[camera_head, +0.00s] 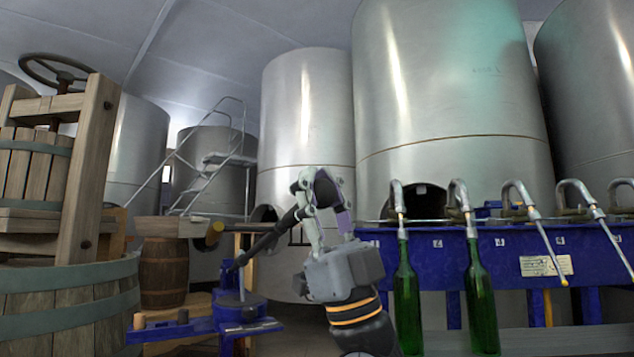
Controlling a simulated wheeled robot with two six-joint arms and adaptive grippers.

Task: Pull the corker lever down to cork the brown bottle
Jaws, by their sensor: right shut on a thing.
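The blue corker (240,312) stands low, left of the middle. Its dark lever (266,240) slants up and to the right from the corker. My right gripper (317,197) is shut on the upper end of this lever, with its fingers pointing up and its wrist below. The fingers hide the lever's tip. I cannot make out a brown bottle; the corker's lower part is cut off by the picture's bottom edge. My left gripper is not in view.
A blue filling bench (505,262) with bent metal spouts stands at the right. Two green bottles (407,300) (481,300) hang under its spouts. A wooden press (88,170) fills the left side, a barrel (164,270) stands behind, and steel tanks (440,90) line the back.

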